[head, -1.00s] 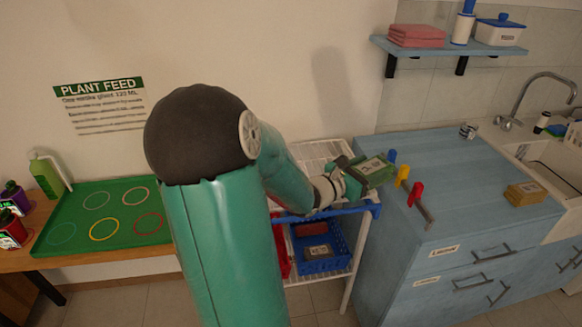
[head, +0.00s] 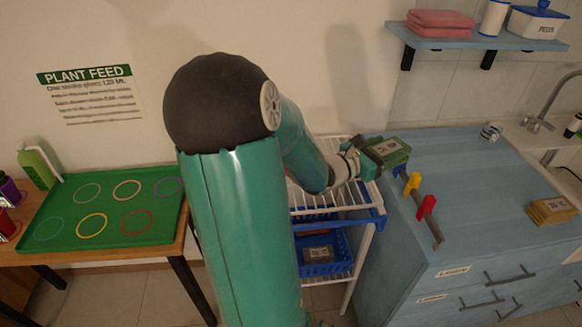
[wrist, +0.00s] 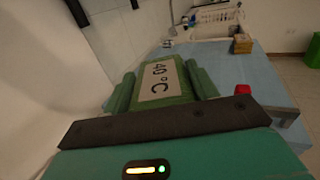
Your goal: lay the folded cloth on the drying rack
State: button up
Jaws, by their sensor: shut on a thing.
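A green folded block (head: 390,151), which looks like the folded cloth, bears a pale label reading 40 °C; it also shows in the wrist view (wrist: 160,82). My gripper (head: 372,160) is shut on it, with a green finger on each side in the wrist view (wrist: 161,92). It holds the cloth near the back left corner of the blue counter; I cannot tell its height. A white slatted rack (head: 318,200) with a blue front rail, perhaps the drying rack, stands left of the counter. My arm hides part of it.
Yellow and red hooks (head: 426,207) stand along the counter's left edge, close to the cloth. A yellowish labelled block (head: 551,210) lies on the blue counter (head: 470,195). A blue basket (head: 325,255) sits low in the rack. A shelf (head: 480,38) overhangs behind.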

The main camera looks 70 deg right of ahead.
jog(key=w+f, duration=0.3)
jog(key=w, duration=0.1)
jog(key=w+f, duration=0.3)
jog(key=w, duration=0.1)
jog(key=w+d+f, duration=0.1)
jog(key=w+f, duration=0.1)
jog(key=w, duration=0.3)
jog(key=shift+f, duration=0.4)
jog(key=shift+w+f, duration=0.1)
jog(key=shift+f, duration=0.15)
jog(key=shift+w+f, duration=0.15)
jog(key=shift+f, duration=0.8)
jog(key=shift+w+f, duration=0.15)
jog(key=shift+f, duration=0.75)
jog(key=o, duration=1)
jog(key=shift+f, duration=0.1)
jog(key=shift+o, duration=0.2)
jog(key=v, duration=0.7)
jog(key=shift+w+a, duration=0.15)
jog(key=shift+a, duration=0.05)
